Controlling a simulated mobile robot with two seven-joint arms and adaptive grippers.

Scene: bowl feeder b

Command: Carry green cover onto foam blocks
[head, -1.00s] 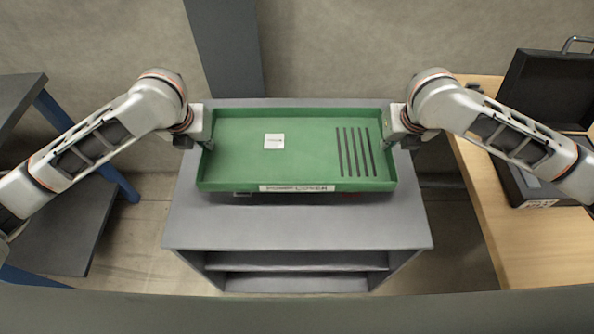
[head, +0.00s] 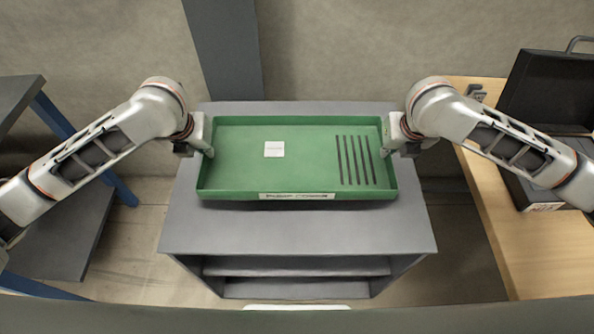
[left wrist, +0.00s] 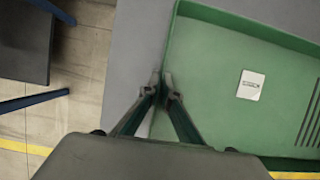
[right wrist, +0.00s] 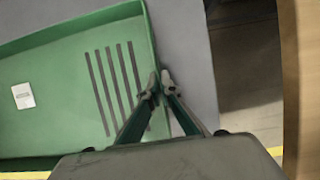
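The green cover (head: 300,175) is a shallow, tray-like panel with a white label and several dark slots on its right half. It looks level above the grey cabinet top; whether it touches it I cannot tell. My left gripper (head: 208,151) is shut on its left wall, with one finger on each side of the wall in the left wrist view (left wrist: 163,88). My right gripper (head: 386,151) is shut on its right wall, also seen in the right wrist view (right wrist: 160,86). No foam blocks can be made out.
The grey cabinet (head: 300,232) has bare top in front of the cover and open shelves below. A wooden table (head: 520,245) with an open black case (head: 545,95) stands at right. A dark bench (head: 65,230) with blue legs stands at left. A pale strip shows at the bottom edge.

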